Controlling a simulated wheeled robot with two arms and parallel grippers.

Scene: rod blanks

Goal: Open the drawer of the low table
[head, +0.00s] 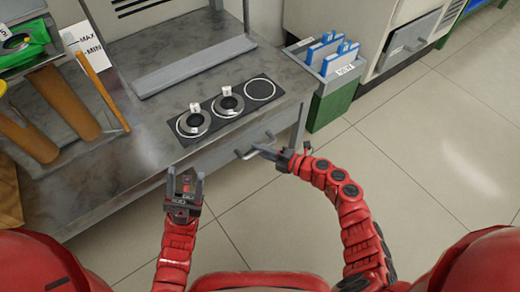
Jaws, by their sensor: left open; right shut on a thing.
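The low table (130,165) is grey and stands at the left and middle of the head view. Its drawer front (222,158) lies under the table's front edge, with a metal bar handle (245,155) sticking out. The drawer looks closed or nearly so; the steep view hides any gap. My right gripper (266,151) is shut on the handle, its fingers reaching in from the right. My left gripper (185,181) is open and empty, in front of the table edge, left of the handle.
A black strip (212,116) on the tabletop bears two metal round pieces and an empty ring. Brown rods (66,101) lie at the left. A green bin (331,104) with blue items stands right of the table. The tiled floor (430,180) at the right is clear.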

